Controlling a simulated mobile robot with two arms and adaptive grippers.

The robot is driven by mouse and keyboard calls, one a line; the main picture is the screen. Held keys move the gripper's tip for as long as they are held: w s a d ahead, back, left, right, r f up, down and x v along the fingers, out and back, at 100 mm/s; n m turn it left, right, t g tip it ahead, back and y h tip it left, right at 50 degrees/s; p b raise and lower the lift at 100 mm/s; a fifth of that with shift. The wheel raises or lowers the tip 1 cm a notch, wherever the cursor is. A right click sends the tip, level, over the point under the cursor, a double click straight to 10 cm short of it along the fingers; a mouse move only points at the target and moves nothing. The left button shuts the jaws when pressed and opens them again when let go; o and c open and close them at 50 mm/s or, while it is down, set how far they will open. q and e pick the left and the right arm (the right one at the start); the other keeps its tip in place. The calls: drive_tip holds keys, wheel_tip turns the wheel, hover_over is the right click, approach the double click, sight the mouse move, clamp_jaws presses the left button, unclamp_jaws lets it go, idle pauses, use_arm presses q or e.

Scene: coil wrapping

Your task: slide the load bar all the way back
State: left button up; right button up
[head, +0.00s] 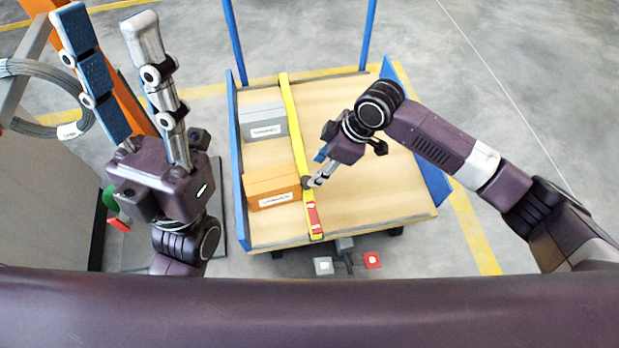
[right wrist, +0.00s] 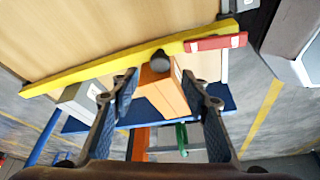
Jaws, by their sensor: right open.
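The yellow load bar (head: 293,130) lies across the wooden cart deck (head: 370,170), against or close to the right sides of two boxes. Its near end has a red section (head: 314,217). A dark round knob (right wrist: 159,60) sits on the bar. My right gripper (head: 318,180) is open at the bar beside the knob. In the right wrist view the knob shows between and just beyond the spread fingertips; I cannot tell whether they touch it. My left gripper (head: 105,28) is raised at the left, its fingers spread, with nothing between them.
A grey box (head: 262,122) and an orange box (head: 272,187) stand left of the bar. Blue posts (head: 236,45) and side rails (head: 238,160) edge the cart. Grey (head: 323,265) and red (head: 372,260) pedals are at its front. The deck right of the bar is clear.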

sight(307, 180)
drive_tip(key=b+x, duration=0.2)
drive_tip(key=x, duration=0.3)
drive_tip(key=shift+a+f, duration=0.1)
drive_tip(key=shift+f, duration=0.25)
drive_tip(key=shift+a+f+b, duration=0.2)
drive_tip(key=shift+f+b, duration=0.15)
drive_tip(key=shift+f, duration=0.05)
clamp_jaws()
